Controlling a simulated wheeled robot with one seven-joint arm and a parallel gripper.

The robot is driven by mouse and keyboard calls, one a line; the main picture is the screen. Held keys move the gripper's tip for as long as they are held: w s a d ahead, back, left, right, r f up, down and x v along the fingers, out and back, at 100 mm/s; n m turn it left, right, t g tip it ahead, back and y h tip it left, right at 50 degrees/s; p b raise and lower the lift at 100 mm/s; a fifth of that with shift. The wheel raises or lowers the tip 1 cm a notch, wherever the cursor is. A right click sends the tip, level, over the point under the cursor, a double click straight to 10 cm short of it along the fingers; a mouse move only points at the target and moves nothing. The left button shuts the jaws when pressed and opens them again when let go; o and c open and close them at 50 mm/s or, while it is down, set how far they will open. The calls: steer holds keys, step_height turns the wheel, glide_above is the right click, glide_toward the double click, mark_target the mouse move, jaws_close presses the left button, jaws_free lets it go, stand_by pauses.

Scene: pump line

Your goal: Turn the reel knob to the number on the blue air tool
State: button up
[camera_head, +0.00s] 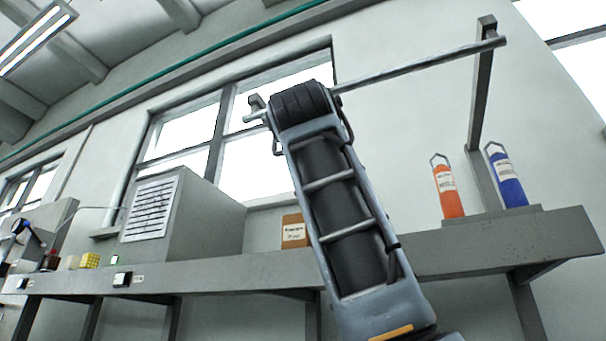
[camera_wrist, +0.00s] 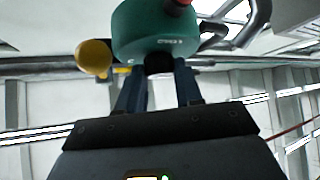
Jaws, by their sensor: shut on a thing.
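The wrist view shows my gripper (camera_wrist: 157,70) with its two dark fingers closed on a small black knob-like part (camera_wrist: 158,64). That part sits against a rounded green body (camera_wrist: 155,28), which looks like the reel. Small white marks on the green body are unreadable. In the head view a blue air tool (camera_head: 513,193) with a white label stands at the right; its number is too small to read. My arm fills the middle, and my gripper is not visible there.
An orange tool (camera_head: 451,203) stands left of the blue one on the grey shelf (camera_head: 270,268). A cardboard box (camera_head: 295,231) and a vented grey cabinet (camera_head: 215,222) are further left. A metal bar (camera_head: 420,65) on a post crosses the upper right.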

steer(key=shift+w+a+f, duration=0.1)
stand_by(0.4)
steer(key=o, duration=1)
steer(key=shift+o, duration=0.2)
steer(key=b+v, duration=0.2)
steer(key=v, duration=0.5)
steer(key=shift+s+f+b, duration=0.25)
steer(key=shift+s+b, duration=0.1)
